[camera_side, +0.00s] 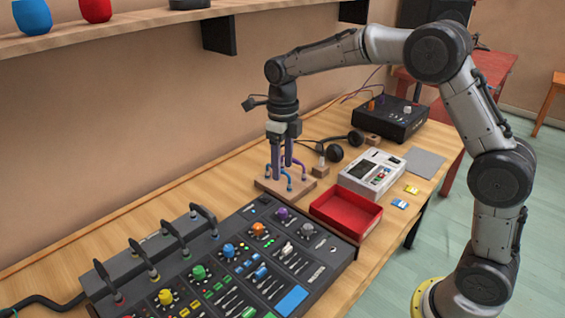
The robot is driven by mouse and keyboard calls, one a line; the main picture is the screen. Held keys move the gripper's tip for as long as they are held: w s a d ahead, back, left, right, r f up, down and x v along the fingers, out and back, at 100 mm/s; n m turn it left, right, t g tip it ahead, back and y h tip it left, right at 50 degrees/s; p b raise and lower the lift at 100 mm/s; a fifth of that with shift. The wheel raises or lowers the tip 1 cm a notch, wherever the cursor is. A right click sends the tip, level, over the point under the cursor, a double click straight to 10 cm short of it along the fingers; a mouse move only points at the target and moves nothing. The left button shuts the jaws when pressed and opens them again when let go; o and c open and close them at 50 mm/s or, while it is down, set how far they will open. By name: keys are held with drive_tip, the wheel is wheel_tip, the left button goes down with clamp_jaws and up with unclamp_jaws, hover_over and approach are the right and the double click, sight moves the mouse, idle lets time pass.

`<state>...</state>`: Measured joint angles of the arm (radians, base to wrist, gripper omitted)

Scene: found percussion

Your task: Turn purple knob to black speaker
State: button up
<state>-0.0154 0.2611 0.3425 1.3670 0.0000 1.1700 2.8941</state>
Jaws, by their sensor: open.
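A purple knob (282,213) stands on the far part of the black mixing console (330,257), left of a grey knob and beyond an orange knob. The direction its pointer faces is too small to tell. No thing is clearly marked as the black speaker; a dark boxy shape (428,12) at the top right is cut off by the frame and partly behind my arm. My gripper (283,160) is open and points down over a wooden block with blue and purple bent rods (290,186), beyond the purple knob and apart from it. Its fingertips are hard to separate from the rods.
A red tray (346,214) and a white device (372,172) stand right of the block. Headphones (334,152) and a black box with knobs (396,119) lie farther back. Upright black handles (143,259) rise along the console's left edge. A shelf (130,24) hangs on the wall.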

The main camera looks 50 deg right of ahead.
sight(283, 210)
wheel_tip(283, 210, down, 14)
drive_tip(key=m, duration=3.6)
clamp_jaws()
